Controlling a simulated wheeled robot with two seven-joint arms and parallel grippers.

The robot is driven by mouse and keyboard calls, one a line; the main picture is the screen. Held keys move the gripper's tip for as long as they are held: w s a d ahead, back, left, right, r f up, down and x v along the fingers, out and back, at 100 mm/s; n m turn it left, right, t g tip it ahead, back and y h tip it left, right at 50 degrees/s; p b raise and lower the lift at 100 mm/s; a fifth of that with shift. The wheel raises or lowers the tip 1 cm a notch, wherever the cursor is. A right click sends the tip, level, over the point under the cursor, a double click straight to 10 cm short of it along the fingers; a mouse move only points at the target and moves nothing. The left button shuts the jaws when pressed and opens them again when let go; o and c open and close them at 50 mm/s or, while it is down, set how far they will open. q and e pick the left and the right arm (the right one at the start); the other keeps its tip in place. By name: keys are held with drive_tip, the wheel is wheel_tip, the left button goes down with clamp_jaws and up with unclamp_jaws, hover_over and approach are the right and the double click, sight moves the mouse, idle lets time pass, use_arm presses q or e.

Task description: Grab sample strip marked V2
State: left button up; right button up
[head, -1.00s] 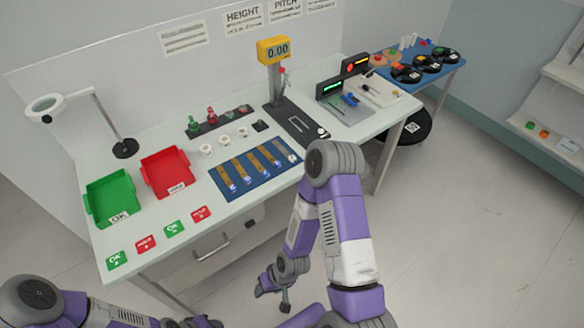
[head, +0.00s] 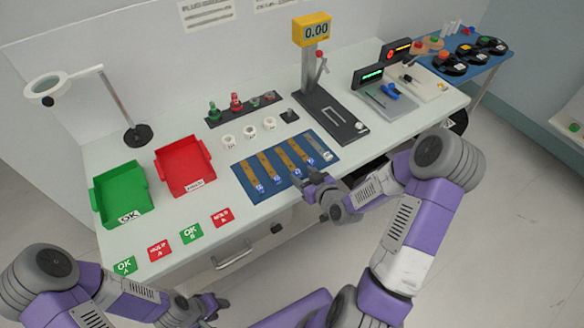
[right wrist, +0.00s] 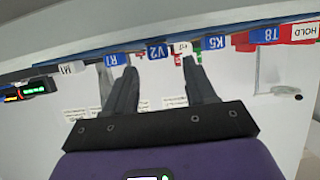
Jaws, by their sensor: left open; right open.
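The V2 label (right wrist: 157,51) is blue and shows upside down in the right wrist view, between the fingers of my right gripper (right wrist: 160,72) but beyond them. By label order, its strip appears to be the third brown strip (head: 284,156) from the left on the blue mat (head: 240,168) in the head view, where the letters are too small to read. My right gripper (head: 313,190) is open and empty at the mat's front edge, apart from the strip. My left gripper (head: 212,306) is open and low in front of the table.
Labels R1 (right wrist: 115,59) and K5 (right wrist: 213,43) flank V2 closely. Green (head: 122,200) and red (head: 184,170) bins stand left of the mat, with several cards in front. White cups (head: 249,130) and a gauge stand (head: 335,120) are behind it.

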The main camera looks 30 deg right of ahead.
sight(296, 170)
drive_tip(key=x, duration=0.3)
drive_tip(key=shift+w+f, duration=0.25)
clamp_jaws()
